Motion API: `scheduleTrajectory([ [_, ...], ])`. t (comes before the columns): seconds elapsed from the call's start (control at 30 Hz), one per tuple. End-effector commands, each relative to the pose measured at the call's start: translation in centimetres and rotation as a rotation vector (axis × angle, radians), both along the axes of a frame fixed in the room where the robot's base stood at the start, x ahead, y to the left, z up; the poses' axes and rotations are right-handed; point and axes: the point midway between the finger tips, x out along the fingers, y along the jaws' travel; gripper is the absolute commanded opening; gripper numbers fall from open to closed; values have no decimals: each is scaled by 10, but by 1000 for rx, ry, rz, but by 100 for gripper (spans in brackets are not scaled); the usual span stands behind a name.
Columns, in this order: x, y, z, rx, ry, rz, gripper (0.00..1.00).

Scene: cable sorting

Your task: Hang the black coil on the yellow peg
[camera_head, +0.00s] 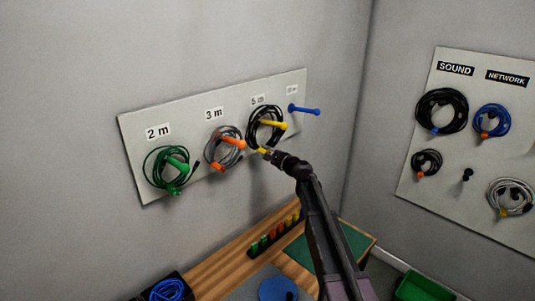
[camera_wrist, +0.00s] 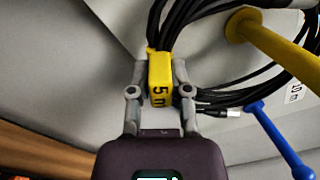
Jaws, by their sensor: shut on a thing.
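The black coil (camera_head: 251,131) is at the yellow peg (camera_head: 272,124) on the board, under the 5 m label. The peg appears to pass through the coil's opening and stick out in front; whether the coil's weight rests on it I cannot tell. In the wrist view the black cable loops (camera_wrist: 192,22) run above and below the yellow peg (camera_wrist: 275,45). My gripper (camera_head: 267,153) is just below the coil. In the wrist view its fingers (camera_wrist: 158,88) are shut on the coil's yellow 5 m tag (camera_wrist: 160,70).
A blue peg (camera_head: 305,110) is bare to the right. A grey coil (camera_head: 211,148) on an orange peg (camera_head: 232,142) and a green coil (camera_head: 152,165) hang to the left. A wooden bench (camera_head: 212,270) stands below. Another board (camera_head: 450,155) with cables is at right.

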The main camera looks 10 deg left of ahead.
Motion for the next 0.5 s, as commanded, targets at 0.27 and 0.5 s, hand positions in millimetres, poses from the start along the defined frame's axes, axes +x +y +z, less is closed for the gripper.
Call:
scheduleTrajectory([
  [0.27, 1, 1, -17, 1, -1, 0, 0],
  [0.5, 2, 2, -25, 0, 0, -1, 0],
])
